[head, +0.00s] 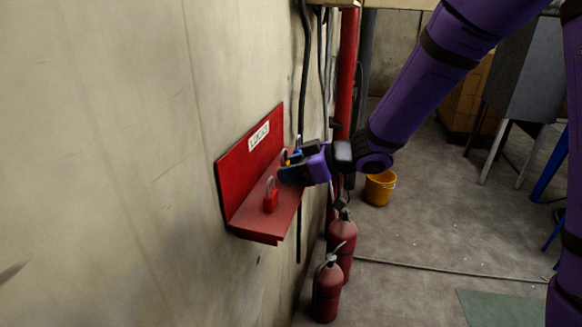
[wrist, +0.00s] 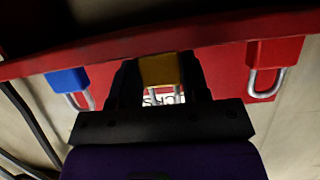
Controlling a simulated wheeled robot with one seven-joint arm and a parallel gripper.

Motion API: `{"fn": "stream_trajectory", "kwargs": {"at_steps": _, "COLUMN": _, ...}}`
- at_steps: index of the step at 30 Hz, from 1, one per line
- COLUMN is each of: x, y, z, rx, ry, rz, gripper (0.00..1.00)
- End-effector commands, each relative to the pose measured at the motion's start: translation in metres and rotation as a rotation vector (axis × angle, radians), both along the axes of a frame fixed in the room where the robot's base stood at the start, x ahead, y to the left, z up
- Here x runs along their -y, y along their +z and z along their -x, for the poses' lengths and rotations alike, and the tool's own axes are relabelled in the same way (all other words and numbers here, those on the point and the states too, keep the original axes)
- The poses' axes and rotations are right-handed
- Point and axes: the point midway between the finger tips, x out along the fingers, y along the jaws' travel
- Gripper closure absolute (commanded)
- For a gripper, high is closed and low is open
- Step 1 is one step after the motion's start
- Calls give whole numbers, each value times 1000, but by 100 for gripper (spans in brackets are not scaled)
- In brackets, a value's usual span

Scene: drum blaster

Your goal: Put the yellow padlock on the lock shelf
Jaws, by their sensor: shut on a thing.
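The red lock shelf (head: 262,226) is fixed to the wall, with a white label (head: 259,135) on its back plate. My gripper (head: 287,171) is over the shelf, shut on the yellow padlock (wrist: 158,70). In the head view only a small bit of yellow shows beside my fingers. The wrist view looks upside down. There the padlock's body meets the red shelf surface (wrist: 120,42), and its shackle points away from the shelf. I cannot tell whether it rests on the shelf or is just above it.
A red padlock (head: 270,199) stands near the shelf's front end and a blue padlock (wrist: 68,80) is on the other side of my gripper. Fire extinguishers (head: 327,290) and a yellow bucket (head: 379,188) stand on the floor. A red pipe (head: 347,70) runs up the wall.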

Motion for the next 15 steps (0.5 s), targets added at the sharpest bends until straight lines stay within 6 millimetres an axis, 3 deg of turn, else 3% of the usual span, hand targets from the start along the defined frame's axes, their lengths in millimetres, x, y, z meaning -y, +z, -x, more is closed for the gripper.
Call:
{"fn": "stream_trajectory", "kwargs": {"at_steps": 9, "x": 0, "y": -6, "z": 0, "rx": 2, "ry": -1, "rz": 0, "gripper": 77}}
{"fn": "stream_trajectory", "kwargs": {"at_steps": 10, "x": 0, "y": -6, "z": 0, "rx": 1, "ry": -1, "rz": 0, "gripper": 55}}
{"fn": "stream_trajectory", "kwargs": {"at_steps": 12, "x": 0, "y": -6, "z": 0, "rx": 1, "ry": -1, "rz": 0, "gripper": 39}}
{"fn": "stream_trajectory", "kwargs": {"at_steps": 13, "x": 0, "y": -6, "z": 0, "rx": 1, "ry": -1, "rz": 0, "gripper": 33}}
{"fn": "stream_trajectory", "kwargs": {"at_steps": 15, "x": 0, "y": -6, "z": 0, "rx": 1, "ry": 0, "rz": 0, "gripper": 32}}
